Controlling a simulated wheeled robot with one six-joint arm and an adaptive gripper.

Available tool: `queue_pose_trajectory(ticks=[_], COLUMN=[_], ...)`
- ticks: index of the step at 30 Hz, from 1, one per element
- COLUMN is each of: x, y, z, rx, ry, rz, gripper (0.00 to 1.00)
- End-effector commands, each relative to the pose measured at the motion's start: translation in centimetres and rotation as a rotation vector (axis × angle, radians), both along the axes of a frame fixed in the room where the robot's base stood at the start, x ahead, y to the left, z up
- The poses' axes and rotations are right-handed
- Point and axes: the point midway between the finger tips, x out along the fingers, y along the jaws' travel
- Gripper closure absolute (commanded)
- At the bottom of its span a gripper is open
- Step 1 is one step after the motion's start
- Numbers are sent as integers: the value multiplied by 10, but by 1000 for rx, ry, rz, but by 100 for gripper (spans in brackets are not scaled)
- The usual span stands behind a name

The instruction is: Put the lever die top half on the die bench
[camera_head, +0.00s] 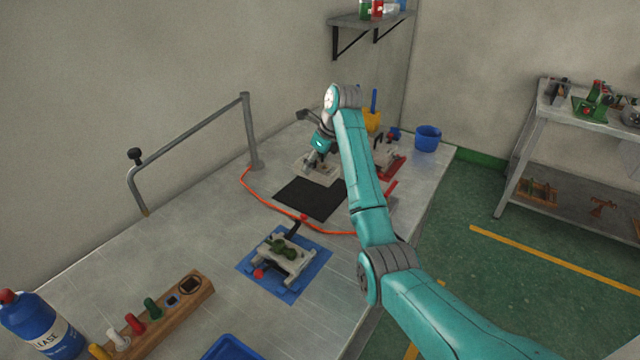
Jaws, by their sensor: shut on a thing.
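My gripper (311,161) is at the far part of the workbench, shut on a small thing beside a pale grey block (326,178). The held piece is small and partly hidden by the fingers; it appears to be the lever die top half, but I cannot tell whether it touches the block. A pale die-like fixture with green parts and a red knob (285,255) sits on a blue mat (264,284) nearer the front. I cannot tell for certain which surface is the die bench.
A black mat (306,200) and an orange hose (258,196) lie mid-bench. A grey rail (195,128) stands at left. A wooden rack (165,318), blue bottle (42,325) and blue tray (230,348) are in front. A blue bucket (427,138) stands at back right.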

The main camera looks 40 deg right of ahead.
Motion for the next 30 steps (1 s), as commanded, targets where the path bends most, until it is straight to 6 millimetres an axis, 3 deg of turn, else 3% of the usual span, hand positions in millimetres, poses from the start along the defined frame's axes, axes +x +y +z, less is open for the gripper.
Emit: queue_pose_trajectory(ticks=[22, 30], x=[0, 1], y=[0, 0], z=[-87, -94], rx=[1, -1], ry=[2, -2], rz=[1, 1], gripper=[100, 100])
